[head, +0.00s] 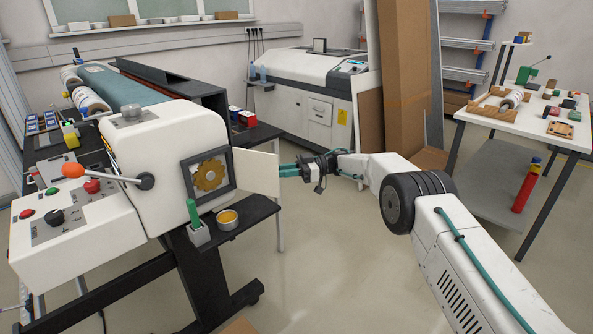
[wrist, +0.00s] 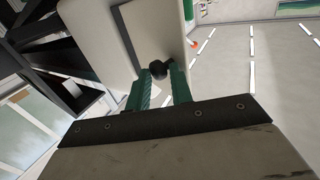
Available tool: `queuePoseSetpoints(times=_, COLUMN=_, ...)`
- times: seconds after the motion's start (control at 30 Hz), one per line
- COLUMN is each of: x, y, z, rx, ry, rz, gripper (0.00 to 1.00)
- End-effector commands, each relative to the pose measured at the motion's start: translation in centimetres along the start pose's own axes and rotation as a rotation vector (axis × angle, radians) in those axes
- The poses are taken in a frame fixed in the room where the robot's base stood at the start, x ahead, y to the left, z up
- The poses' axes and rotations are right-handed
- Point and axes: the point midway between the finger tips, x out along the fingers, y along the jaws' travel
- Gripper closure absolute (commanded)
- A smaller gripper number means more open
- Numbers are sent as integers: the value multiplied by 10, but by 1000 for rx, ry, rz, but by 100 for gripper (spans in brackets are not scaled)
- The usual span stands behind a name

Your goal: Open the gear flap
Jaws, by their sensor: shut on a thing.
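The gear flap (head: 256,172) is a flat white panel. It stands swung out to the right of its dark square frame (head: 186,181) on the white machine head, so a brass-coloured gear (head: 209,176) shows in the opening. My gripper (head: 283,170) is at the flap's free right edge, its teal fingers shut. In the wrist view my gripper (wrist: 161,84) has its two green fingers closed around a round black knob (wrist: 157,69) on the pale panel. The knob is hidden in the head view.
Below the opening, a dark shelf (head: 243,215) holds a green-handled tool in a grey holder (head: 198,232) and a small bowl (head: 227,218). An orange-tipped lever (head: 73,171) juts out at the left. Clear floor lies below my gripper.

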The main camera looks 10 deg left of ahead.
Motion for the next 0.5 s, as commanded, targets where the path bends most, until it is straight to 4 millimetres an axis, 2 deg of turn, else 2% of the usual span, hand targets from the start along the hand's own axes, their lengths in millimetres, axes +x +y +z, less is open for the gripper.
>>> queuePoseSetpoints(times=0.03, x=21, y=2, z=-7, rx=-13, ry=3, rz=-15, gripper=100)
queuePoseSetpoints(times=0.5, x=30, y=2, z=-10, rx=-19, ry=5, rz=-44, gripper=100)
